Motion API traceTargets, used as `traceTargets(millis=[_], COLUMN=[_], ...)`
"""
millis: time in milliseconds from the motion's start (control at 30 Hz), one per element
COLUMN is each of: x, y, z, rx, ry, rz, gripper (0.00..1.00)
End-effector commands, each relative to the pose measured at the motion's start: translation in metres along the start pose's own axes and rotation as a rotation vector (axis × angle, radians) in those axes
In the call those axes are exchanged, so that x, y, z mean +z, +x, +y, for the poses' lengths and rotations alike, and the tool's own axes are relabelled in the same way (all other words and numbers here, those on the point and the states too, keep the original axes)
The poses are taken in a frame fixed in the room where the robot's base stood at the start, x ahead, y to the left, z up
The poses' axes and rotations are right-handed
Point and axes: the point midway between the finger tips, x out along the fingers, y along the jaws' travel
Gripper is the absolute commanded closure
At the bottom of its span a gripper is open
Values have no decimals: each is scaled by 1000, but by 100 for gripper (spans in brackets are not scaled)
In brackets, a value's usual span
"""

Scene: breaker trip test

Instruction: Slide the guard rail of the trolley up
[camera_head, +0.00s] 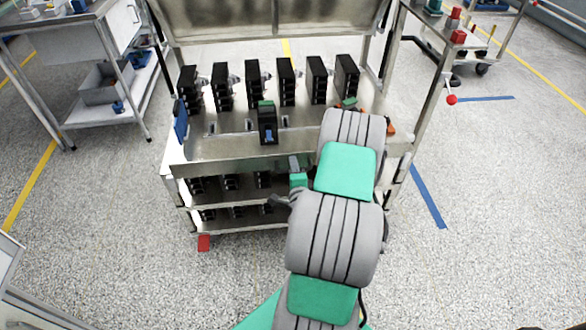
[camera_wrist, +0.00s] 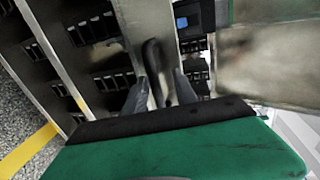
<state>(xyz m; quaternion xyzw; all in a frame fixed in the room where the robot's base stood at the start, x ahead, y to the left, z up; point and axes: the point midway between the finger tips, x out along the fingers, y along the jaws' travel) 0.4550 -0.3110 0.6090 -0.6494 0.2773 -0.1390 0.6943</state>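The trolley (camera_head: 215,170) stands ahead, with a metal guard rail (camera_head: 245,160) along its front edge. In the wrist view the guard rail (camera_wrist: 152,22) is a bright metal strip beside the breakers, and a dark curved handle (camera_wrist: 152,58) stands in front of it. My gripper (camera_head: 278,200) is at the trolley's front, partly hidden by my arm. In the wrist view my gripper (camera_wrist: 160,80) has its two grey fingers apart, one on each side of the handle. I cannot tell whether they touch it.
A row of black breakers (camera_head: 252,85) stands on the top shelf, with one blue-marked breaker (camera_head: 268,128) nearer the front. More breakers sit on the lower shelves. A workbench (camera_head: 85,40) stands at the left.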

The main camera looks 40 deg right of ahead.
Motion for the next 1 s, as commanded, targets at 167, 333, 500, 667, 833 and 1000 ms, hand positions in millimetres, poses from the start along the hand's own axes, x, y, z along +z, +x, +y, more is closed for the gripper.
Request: traceTargets(millis=[167,333,500,667,833,1000], x=[-1,-1,-1,0,1,1], y=[-4,-25,-54,-73,-78,-78], z=[1,3,2,1,0,0], rx=[1,0,-1,0,-1,0], ry=[0,0,0,1,-1,-1], rz=[1,3,3,2,-1,-1], gripper=[66,66,66,66,66,66])
